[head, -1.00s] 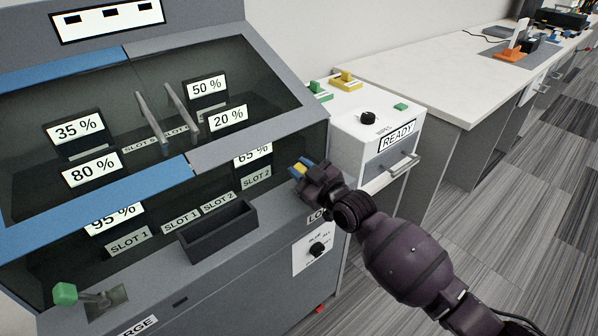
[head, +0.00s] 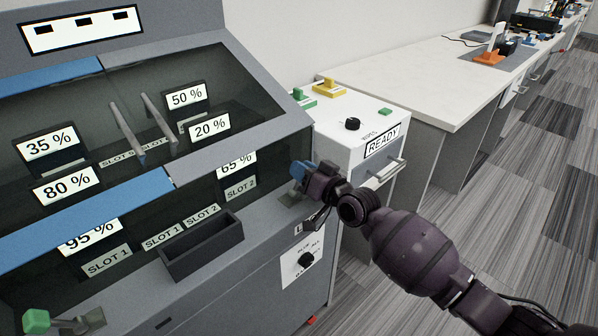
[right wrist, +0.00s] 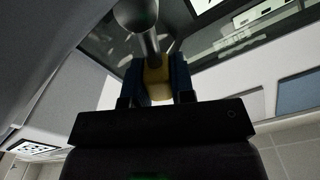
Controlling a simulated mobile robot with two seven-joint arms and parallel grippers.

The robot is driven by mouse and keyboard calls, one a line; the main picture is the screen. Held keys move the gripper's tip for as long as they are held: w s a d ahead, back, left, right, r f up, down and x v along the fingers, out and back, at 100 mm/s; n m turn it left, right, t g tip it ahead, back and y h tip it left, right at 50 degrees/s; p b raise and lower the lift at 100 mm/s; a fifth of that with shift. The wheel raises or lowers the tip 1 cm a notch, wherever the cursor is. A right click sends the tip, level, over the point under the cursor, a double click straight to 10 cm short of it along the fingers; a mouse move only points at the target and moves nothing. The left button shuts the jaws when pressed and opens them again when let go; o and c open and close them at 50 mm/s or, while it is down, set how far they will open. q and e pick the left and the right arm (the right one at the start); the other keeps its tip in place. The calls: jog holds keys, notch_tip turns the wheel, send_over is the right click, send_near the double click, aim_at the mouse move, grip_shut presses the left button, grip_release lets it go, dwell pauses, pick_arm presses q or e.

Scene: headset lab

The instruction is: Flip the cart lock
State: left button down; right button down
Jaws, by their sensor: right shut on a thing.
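The lock lever has a yellow grip (right wrist: 157,82) and a round metal shaft (right wrist: 140,18) in the right wrist view. My right gripper (right wrist: 156,80) is shut on the yellow grip, with one blue finger on each side. In the head view my right gripper (head: 301,172) is at the right end of the grey machine's front ledge, above a partly hidden label beginning with L. There the gripper hides the yellow grip. A little of the lever's grey mount (head: 290,197) shows below the fingers. My left gripper is not in view.
The grey machine (head: 250,245) has glass windows, an open dark bin (head: 202,246), a rotary knob (head: 305,259) and a green-handled lever (head: 36,320). A white cabinet (head: 345,140) marked READY stands close behind my right gripper. A long white bench (head: 420,80) runs behind; the floor at right is clear.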

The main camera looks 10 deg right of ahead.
jog(key=shift+w+d+f+m, duration=0.15)
jog(key=shift+f+m, duration=0.1)
jog(key=shift+m, duration=0.15)
dwell(0.3)
jog(key=c, duration=1)
grip_release()
jog(key=shift+o, duration=0.2)
jog(key=shift+r, duration=0.1)
jog(key=shift+d, duration=0.1)
